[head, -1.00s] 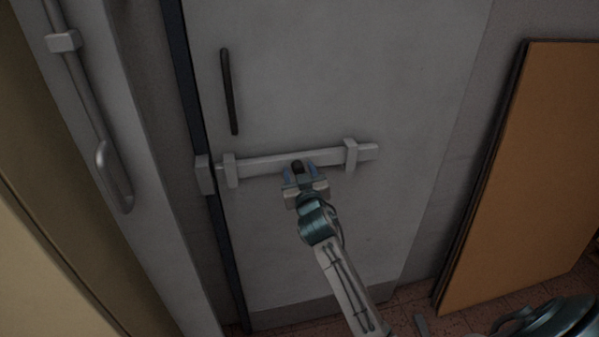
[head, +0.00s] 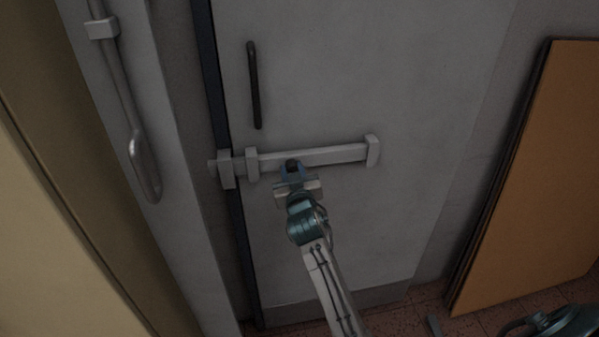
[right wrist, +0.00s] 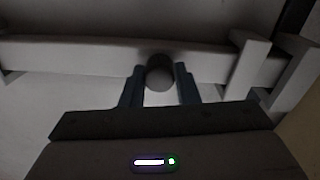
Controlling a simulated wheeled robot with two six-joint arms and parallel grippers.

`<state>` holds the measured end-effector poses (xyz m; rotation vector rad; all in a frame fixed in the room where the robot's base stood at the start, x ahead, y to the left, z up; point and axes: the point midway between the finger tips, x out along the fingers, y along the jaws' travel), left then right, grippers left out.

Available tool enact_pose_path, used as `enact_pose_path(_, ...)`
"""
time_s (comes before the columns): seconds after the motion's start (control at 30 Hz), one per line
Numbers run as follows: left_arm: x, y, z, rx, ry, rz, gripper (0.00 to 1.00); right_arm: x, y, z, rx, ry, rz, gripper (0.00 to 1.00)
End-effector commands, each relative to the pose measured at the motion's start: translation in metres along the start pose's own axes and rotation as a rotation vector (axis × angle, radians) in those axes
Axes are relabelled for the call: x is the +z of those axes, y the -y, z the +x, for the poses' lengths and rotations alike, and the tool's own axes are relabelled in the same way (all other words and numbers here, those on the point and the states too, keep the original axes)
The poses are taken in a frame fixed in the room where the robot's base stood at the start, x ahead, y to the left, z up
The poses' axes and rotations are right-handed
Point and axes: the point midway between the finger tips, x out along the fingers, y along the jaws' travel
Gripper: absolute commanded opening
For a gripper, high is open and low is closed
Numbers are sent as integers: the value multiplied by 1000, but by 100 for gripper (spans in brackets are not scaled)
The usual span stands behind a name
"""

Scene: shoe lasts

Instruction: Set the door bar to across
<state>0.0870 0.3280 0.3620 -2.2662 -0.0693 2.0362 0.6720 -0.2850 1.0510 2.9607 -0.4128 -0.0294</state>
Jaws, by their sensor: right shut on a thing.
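The door bar (head: 325,155) is a pale grey bar lying nearly level across the grey door (head: 340,225). It runs through a left bracket (head: 252,163) and a right bracket (head: 373,151) on the door. Its left end passes through the keeper (head: 226,169) beside the door's edge and shows beyond it. Its right end is at the right bracket. My right gripper (head: 292,172) is shut on the bar's dark round knob (head: 292,163). In the right wrist view the knob (right wrist: 160,72) sits between the two fingers. My left gripper is not in view.
A dark upright handle (head: 254,85) is on the door above the bar. A grey post with a rod and lever (head: 144,165) stands at the left. An orange-brown panel (head: 530,180) leans at the right. The door face around the bar is clear.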

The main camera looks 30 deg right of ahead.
Motion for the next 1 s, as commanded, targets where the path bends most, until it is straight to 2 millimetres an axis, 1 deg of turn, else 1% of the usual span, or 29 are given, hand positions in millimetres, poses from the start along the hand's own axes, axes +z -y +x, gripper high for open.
enact_pose_path(0.17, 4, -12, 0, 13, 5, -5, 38, 2, 0, 0, -1, 4, 3, 0)
enact_pose_path(0.2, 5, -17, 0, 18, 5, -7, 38, 2, 0, 0, -1, 4, 3, 30)
enact_pose_path(0.27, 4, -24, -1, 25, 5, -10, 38, 2, 0, 0, -1, 4, 2, 42)
enact_pose_path(0.3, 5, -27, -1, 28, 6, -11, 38, 2, 0, 0, -1, 4, 2, 50)
enact_pose_path(0.4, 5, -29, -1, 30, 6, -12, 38, 1, 0, 0, 0, 3, 2, 50)
enact_pose_path(0.57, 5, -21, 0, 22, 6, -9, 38, 1, 0, 0, 0, 2, 1, 50)
enact_pose_path(0.67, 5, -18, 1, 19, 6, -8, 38, 2, 0, -5, 0, 2, 1, 50)
enact_pose_path(0.77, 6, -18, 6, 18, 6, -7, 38, 3, 1, -17, 0, 2, 4, 50)
enact_pose_path(1.0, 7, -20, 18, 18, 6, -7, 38, 4, 2, -66, -1, 4, 5, 50)
